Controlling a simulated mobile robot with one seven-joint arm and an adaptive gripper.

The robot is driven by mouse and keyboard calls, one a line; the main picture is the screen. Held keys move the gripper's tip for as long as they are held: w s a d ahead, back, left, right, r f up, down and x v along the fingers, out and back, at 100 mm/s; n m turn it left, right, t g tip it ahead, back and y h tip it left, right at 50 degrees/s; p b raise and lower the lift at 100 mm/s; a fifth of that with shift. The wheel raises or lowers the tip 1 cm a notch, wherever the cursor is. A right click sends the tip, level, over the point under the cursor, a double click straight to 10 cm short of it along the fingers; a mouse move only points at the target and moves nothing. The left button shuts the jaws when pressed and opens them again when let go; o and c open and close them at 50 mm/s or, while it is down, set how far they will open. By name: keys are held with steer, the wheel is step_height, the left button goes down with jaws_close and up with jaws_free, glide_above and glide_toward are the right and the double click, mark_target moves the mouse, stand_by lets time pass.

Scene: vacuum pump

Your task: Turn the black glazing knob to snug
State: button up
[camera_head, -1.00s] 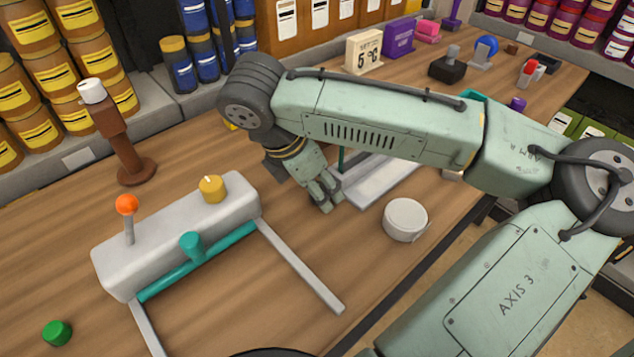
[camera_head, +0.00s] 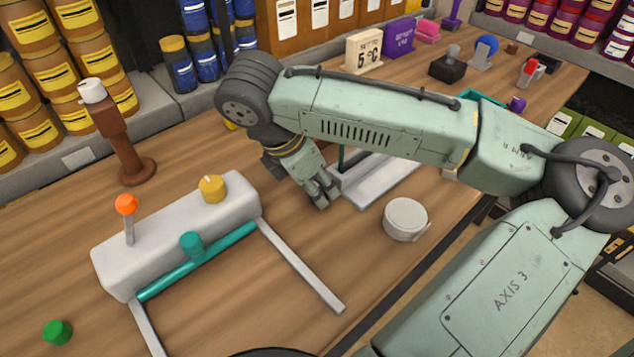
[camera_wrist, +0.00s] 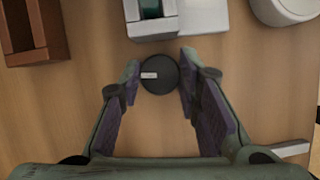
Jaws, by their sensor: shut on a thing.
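The black knob (camera_wrist: 161,76) is round, with a short white mark on its left side in the wrist view. It sits just in front of a grey block with a teal part (camera_wrist: 152,32). My gripper (camera_wrist: 160,66) has one finger on each side of the knob and is shut on it. In the head view my gripper (camera_head: 324,198) points down at the tabletop, beside the grey base (camera_head: 380,182). The knob is hidden there by my fingers.
A round whitish tin (camera_head: 405,219) stands right of my gripper. A grey unit (camera_head: 150,240) with orange lever, yellow knob and teal bar is to the left. A loose green knob (camera_head: 57,332) lies at the front left. Bare wood lies between my gripper and the unit.

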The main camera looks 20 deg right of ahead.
steer(key=m+g, duration=0.1)
steer(key=m, duration=0.3)
steer(key=shift+w+m+g, duration=0.15)
steer(key=shift+m+g, duration=0.15)
steer(key=shift+g, duration=0.1)
steer(key=shift+w+m+g, duration=0.1)
steer(key=shift+m+g, duration=0.6)
steer(key=shift+m, duration=1.1)
steer(key=shift+y, duration=0.3)
steer(key=o, duration=1.1)
steer(key=shift+o, duration=0.2)
steer(key=shift+r, duration=0.15)
steer(key=v, duration=0.7)
steer(key=shift+a+r, duration=0.15)
steer(key=shift+r, duration=0.15)
steer(key=shift+w, duration=0.1)
